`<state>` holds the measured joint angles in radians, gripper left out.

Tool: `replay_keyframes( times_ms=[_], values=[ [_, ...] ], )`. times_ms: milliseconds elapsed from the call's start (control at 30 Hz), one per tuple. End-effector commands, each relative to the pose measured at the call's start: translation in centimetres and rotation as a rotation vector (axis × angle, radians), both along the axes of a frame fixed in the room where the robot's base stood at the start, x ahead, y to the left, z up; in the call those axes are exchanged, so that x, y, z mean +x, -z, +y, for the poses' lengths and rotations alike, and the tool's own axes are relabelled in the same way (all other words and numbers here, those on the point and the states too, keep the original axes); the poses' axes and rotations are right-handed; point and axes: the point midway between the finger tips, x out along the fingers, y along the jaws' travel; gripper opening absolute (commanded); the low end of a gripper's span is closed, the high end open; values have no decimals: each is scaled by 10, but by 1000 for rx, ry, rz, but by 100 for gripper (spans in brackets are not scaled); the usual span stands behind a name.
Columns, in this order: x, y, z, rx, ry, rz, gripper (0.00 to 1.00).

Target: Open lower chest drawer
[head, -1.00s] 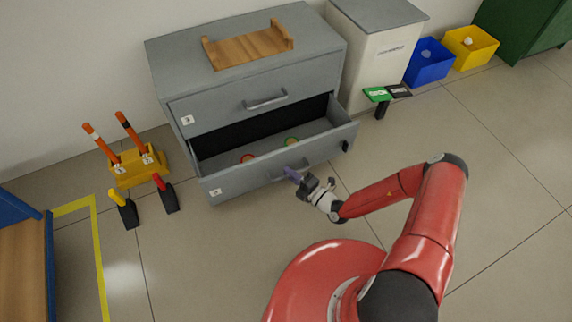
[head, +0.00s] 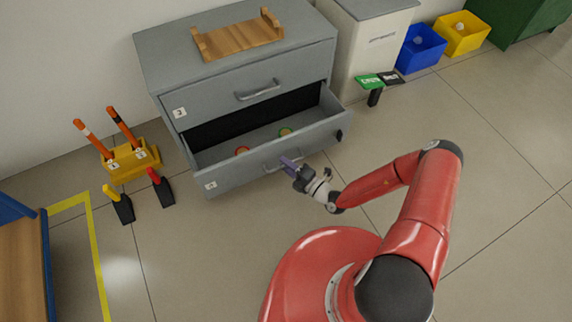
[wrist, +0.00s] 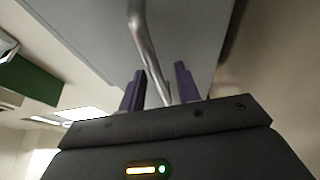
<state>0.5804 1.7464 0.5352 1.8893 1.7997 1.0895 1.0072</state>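The lower drawer (head: 265,163) of the grey chest (head: 235,68) is pulled well out in the head view. Its inside shows a small orange-red and a small green round thing. Its bar handle (head: 278,164) is partly hidden by my gripper (head: 289,162). In the wrist view the handle (wrist: 147,50) runs down between the two purple fingers of my gripper (wrist: 160,92). The fingers stand apart with a gap beside the bar, so the gripper looks open around the handle, not clamped on it.
A wooden tray (head: 238,39) sits on the chest. The upper drawer (head: 235,97) is shut. A yellow rack (head: 130,162) with orange-handled rods stands left of the chest. Floor in front is clear.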

Motion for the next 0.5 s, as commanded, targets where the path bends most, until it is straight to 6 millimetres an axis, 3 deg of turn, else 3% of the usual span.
replay_keyframes(
  times_ms=[300,500],
  values=[
    [-30,0,-43,-1,3,2,33],
    [-42,0,-58,0,1,1,33]
  ],
)
